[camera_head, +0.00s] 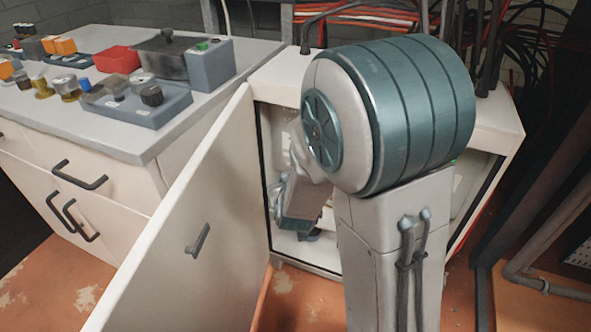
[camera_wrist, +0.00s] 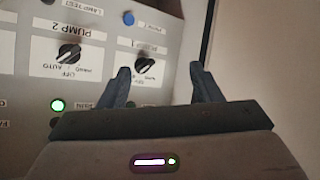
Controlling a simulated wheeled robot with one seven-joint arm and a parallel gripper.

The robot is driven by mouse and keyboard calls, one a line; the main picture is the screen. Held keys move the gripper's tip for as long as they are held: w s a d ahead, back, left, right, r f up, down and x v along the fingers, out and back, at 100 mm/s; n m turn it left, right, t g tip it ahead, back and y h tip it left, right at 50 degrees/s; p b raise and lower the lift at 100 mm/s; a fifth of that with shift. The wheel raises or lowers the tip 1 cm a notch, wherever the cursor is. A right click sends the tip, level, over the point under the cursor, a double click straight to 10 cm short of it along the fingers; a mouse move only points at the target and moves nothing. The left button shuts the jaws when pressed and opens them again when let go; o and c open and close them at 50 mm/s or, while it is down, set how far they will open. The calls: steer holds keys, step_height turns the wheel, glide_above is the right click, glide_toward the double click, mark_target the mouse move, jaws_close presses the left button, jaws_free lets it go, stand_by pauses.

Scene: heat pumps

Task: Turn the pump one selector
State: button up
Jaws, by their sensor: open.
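The pump one selector (camera_wrist: 145,65) is a black knob on the light panel, seen upside down in the wrist view. Its label plate is partly covered by my left finger. My gripper (camera_wrist: 160,68) is open, with one dark finger on each side of this knob in the picture. The knob appears nearer the left finger. I cannot tell whether either finger touches it. In the head view, my arm reaches into the open white cabinet (camera_head: 258,85) and hides the panel and both selectors.
The similar pump two selector (camera_wrist: 68,54) is left of my gripper in the wrist view. A lit green lamp (camera_wrist: 57,105) and a blue button (camera_wrist: 128,18) are on the panel. The open cabinet door (camera_head: 165,235) and a cluttered workbench (camera_head: 140,140) stand left of my arm.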

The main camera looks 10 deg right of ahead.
step_height(320, 180, down, 6)
steer(key=w+n+t+h+b, duration=0.1)
steer(key=n+t+h+b, duration=0.1)
steer(key=t+h+b, duration=0.3)
steer(key=w+d+r+n+t, duration=0.1)
steer(key=w+r, duration=0.1)
steer(key=w, duration=0.3)
steer(key=w+d+r+n+t, duration=0.1)
steer(key=w+d+t, duration=0.1)
steer(key=w, duration=0.4)
steer(key=shift+w+d+r+n, duration=0.2)
steer(key=shift+r+n, duration=0.1)
steer(key=shift+r, duration=0.1)
steer(key=c, duration=1)
